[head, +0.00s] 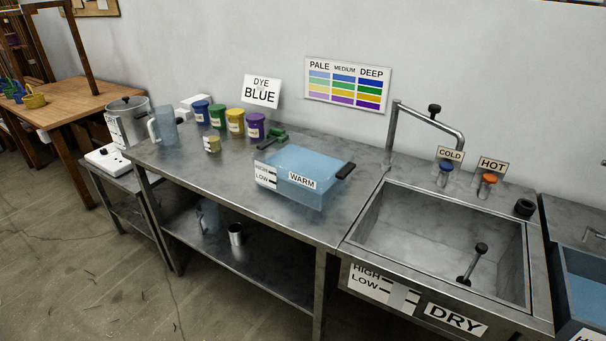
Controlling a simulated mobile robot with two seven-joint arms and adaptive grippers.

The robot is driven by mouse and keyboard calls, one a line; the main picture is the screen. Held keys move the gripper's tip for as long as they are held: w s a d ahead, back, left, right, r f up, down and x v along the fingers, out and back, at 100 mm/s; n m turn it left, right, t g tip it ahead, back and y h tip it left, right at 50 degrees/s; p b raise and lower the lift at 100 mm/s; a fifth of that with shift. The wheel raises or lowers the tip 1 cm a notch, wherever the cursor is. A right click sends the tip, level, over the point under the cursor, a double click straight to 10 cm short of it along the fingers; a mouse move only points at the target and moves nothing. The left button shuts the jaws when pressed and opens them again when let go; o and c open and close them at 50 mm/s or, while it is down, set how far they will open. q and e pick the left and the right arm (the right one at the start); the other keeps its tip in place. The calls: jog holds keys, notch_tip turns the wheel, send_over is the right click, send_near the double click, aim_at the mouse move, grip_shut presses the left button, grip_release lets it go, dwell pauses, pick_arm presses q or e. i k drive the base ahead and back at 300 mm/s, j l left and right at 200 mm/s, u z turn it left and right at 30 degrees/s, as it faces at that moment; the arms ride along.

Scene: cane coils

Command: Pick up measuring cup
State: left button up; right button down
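No object carries a readable "measuring cup" label. A translucent blue jug (165,127) with a pale handle on its left stands upright at the left end of the steel table. A small beige cup with a label (212,144) stands on the tabletop in front of the dye jars. I cannot tell which of these is the measuring cup. Neither of my grippers is in view.
Several coloured jars (235,121) stand along the back of the steel table (200,170). A blue tub marked WARM (303,179) sits at its right. A lidded pot (127,120) stands to the left, a sink (440,235) to the right. The front left tabletop is clear.

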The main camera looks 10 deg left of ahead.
aim_at(211, 139)
jog(key=i+j+z, duration=0.15)
jog(key=j, duration=0.5)
jog(key=i+j+z, duration=0.15)
jog(key=j, duration=0.45)
jog(key=j+z, duration=0.15)
jog(key=j, duration=0.5)
